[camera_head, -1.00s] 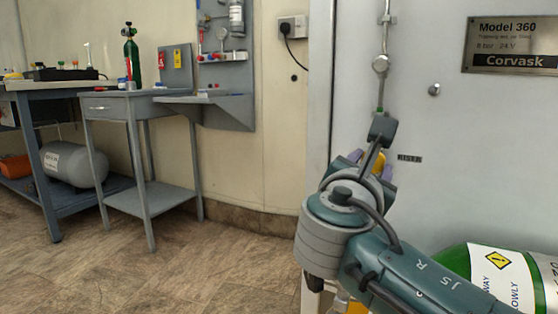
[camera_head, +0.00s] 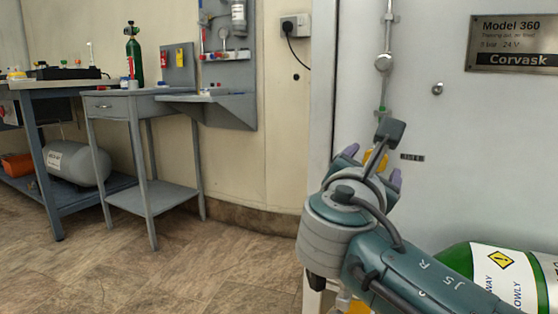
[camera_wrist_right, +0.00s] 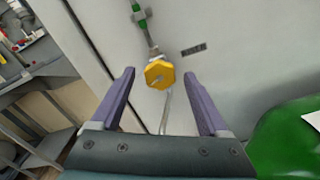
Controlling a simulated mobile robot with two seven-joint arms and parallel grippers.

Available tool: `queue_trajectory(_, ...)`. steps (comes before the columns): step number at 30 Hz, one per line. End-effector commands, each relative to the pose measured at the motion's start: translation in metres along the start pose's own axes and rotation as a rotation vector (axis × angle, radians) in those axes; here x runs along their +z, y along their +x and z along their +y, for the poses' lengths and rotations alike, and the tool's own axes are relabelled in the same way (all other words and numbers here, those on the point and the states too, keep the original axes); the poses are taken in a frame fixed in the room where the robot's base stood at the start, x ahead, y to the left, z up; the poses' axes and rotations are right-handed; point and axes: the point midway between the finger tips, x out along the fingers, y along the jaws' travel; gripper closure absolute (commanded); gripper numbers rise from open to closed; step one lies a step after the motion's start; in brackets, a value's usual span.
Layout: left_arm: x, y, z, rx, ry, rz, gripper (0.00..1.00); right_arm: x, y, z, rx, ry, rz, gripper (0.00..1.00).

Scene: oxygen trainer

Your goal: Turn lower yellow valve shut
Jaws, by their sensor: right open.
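My right gripper (camera_wrist_right: 159,73) is open, with one purple finger on each side of the knob in the picture and a gap to each. I cannot tell how far the fingertips reach along it. In the head view the yellow valve (camera_head: 377,160) is partly hidden behind my right gripper (camera_head: 373,164). A further yellow part (camera_head: 354,306) shows low down behind my right arm; what it is stays unclear. My left gripper is out of view.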

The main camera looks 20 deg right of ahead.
Motion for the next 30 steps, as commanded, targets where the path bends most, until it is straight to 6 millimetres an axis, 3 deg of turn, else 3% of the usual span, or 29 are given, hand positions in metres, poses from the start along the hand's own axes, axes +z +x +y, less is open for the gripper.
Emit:
queue_trajectory(8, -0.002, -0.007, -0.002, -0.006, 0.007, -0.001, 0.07, 0.002, -0.011, 0.001, 0.001, -0.001, 0.001, 0.22)
queue_trajectory(21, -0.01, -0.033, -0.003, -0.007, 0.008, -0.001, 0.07, 0.001, -0.09, 0.001, 0.001, -0.001, 0.002, 0.22)
queue_trajectory(30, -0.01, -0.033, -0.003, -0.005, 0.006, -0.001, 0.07, 0.0, -0.1, 0.0, 0.0, 0.0, -0.001, 0.22)
